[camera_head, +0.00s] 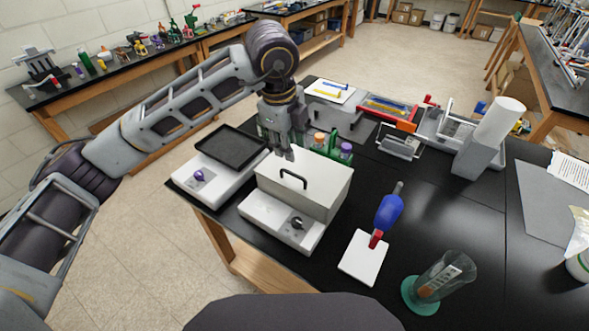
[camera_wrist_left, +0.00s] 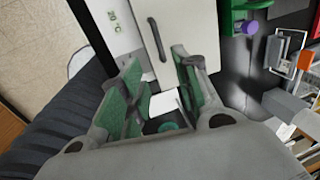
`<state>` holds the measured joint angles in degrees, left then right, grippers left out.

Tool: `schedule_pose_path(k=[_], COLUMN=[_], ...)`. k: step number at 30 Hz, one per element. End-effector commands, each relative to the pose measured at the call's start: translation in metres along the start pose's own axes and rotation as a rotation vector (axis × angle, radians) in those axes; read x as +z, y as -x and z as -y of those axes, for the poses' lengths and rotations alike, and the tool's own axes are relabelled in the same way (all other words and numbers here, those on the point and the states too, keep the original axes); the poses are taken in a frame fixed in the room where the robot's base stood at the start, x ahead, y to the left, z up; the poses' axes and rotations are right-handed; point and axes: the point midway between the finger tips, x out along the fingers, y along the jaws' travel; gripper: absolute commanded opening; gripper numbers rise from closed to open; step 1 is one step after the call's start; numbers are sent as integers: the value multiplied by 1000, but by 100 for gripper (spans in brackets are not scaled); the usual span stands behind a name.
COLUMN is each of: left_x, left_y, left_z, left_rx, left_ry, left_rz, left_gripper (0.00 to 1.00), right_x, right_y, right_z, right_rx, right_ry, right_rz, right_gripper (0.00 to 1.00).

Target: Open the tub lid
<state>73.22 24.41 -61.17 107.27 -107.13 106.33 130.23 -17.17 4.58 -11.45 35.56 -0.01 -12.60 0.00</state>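The tub (camera_head: 318,205) is a grey-white box on a black bench, with a control base and a dark knob in front. Its lid (camera_head: 325,172) is on, with a dark arched handle (camera_head: 293,179) on top. My left gripper (camera_head: 284,153) points down just behind the handle, above the lid's back edge. In the left wrist view the green-padded fingers (camera_wrist_left: 160,62) are spread and empty. The handle (camera_wrist_left: 157,38) shows beyond the fingertips, apart from them, across the pale lid (camera_wrist_left: 146,50). My right gripper is in neither view.
A hotplate with a dark top (camera_head: 232,147) stands left of the tub. Capped bottles in a green rack (camera_head: 333,150) are close behind. A blue-handled tool (camera_head: 388,212), a white pad (camera_head: 363,257) and a clear cylinder (camera_head: 445,275) are at the right.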

Motion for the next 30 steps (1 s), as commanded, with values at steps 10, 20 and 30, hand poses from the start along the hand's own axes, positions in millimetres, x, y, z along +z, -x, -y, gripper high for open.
schedule_pose_path(k=[10, 20, 30], left_x=[0, 0, 0], left_y=[-45, -88, -113], left_z=[0, -1, 0], left_rx=[3, 3, 1], left_ry=[1, 0, -1], left_rz=[0, 0, 0], left_gripper=[32, 32, 32], right_x=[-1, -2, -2], right_y=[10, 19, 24], right_z=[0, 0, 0], right_rx=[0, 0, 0], right_ry=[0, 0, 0], right_rz=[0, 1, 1], right_gripper=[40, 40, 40])
